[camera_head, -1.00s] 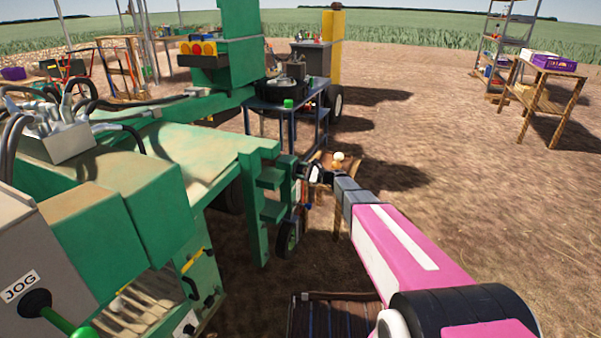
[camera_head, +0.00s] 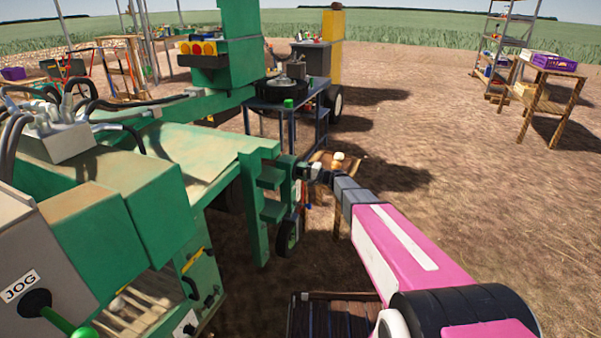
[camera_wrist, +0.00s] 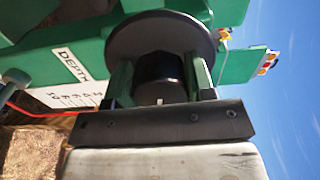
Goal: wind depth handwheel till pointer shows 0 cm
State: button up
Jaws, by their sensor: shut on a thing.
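The depth handwheel (camera_wrist: 160,32) is a dark round disc with a black hub (camera_wrist: 158,70) in the wrist view. My gripper (camera_wrist: 160,78) is shut on the hub, one finger on each side of it. A white plate (camera_wrist: 76,66) marked DEPTH with a tick scale is left of the wheel. A thin red pointer (camera_wrist: 38,114) lies along the scale's lower left. The scale's numbers are too small and tilted to read. In the head view my gripper (camera_head: 308,171) is at the green machine's right side, and the handwheel is hard to make out there.
The green machine (camera_head: 190,150) fills the left side. A JOG lever (camera_head: 38,302) is at the near left. A dark blue stand (camera_head: 285,105) is behind my gripper, and a wooden table (camera_head: 545,90) stands far right. The ground between is open.

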jog(key=shift+n, duration=2.2)
jog(key=o, duration=0.9)
jog(key=shift+d, duration=0.1)
jog(key=v, duration=1)
jog(key=shift+s+d, duration=0.2)
jog(key=shift+d, duration=0.15)
